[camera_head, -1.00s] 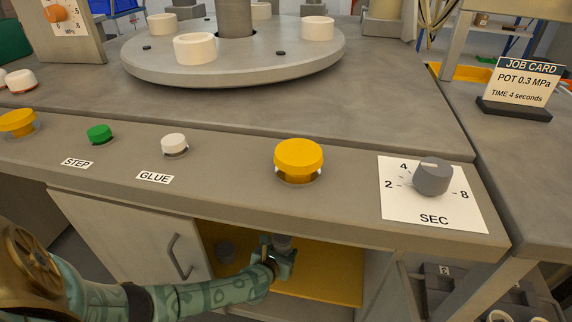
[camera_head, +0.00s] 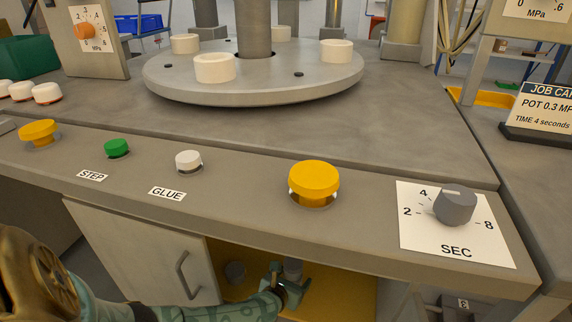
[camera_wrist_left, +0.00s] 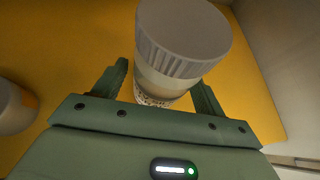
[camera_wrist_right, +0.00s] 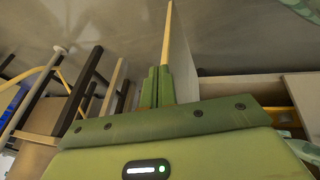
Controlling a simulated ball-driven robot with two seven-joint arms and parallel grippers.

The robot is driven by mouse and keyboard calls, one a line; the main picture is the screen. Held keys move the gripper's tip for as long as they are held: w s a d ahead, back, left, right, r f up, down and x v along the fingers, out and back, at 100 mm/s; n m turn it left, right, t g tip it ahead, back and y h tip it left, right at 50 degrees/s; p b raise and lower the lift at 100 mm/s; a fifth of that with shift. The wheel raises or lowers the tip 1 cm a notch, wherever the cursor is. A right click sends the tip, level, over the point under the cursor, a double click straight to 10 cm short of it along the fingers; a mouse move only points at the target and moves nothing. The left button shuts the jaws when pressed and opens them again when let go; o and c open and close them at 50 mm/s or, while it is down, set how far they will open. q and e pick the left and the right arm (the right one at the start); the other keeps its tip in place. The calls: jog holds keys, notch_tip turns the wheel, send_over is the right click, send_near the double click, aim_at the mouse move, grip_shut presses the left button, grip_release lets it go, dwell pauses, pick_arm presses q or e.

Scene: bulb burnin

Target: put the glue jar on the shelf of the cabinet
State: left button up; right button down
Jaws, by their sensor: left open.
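The glue jar (camera_wrist_left: 183,45), with a ribbed grey lid and pale body, is between the fingers of my left gripper (camera_wrist_left: 160,90) in the left wrist view. The fingers are open, one on each side of it. The yellow shelf (camera_wrist_left: 75,40) lies beneath; the jar's base is partly hidden, so contact is hard to judge. My right gripper (camera_wrist_right: 157,85) has its fingers close together, beside a thin upright panel (camera_wrist_right: 183,50); whether it touches the panel is unclear.
The counter edge with buttons (camera_head: 314,181) overhangs the opening. A cabinet panel with a handle (camera_head: 183,275) is at the left.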

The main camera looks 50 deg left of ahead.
pick_arm(q)
jog(key=p+v, duration=0.6)
jog(key=v, duration=0.5)
jog(key=s+d+m+g+h, duration=0.2)
jog(key=s+d+m+h, duration=0.3)
jog(key=s+d+m, duration=0.65)
jog(key=s+d+m+g+h, duration=0.2)
jog(key=s+d+m+h, duration=0.35)
jog(key=m, duration=1.15)
jog(key=s+a+m+g+y, duration=0.3)
jog(key=s+a+m+y, duration=0.1)
jog(key=s+m, duration=0.5)
jog(key=s+a+r+m+g+y, duration=0.1)
jog(key=s+a+m+g+y, duration=0.2)
jog(key=s+m, duration=0.6)
jog(key=a+m+y, duration=0.1)
jog(key=a+y, duration=0.1)
jog(key=a, duration=0.1)
jog(key=shift+s+a+r+m+g, duration=0.15)
jog(key=shift+s+a+m+g, duration=0.2)
jog(key=shift+a+g, duration=0.05)
pick_arm(e)
jog(key=s+d+f+n+g+h, duration=0.1)
jog(key=s+d+f+g+h, duration=0.2)
jog(key=s+d, duration=0.5)
jog(key=shift+s+d+f+n+g, duration=0.25)
jog(key=shift+s+n+g, duration=0.15)
jog(key=shift+s+g, duration=0.25)
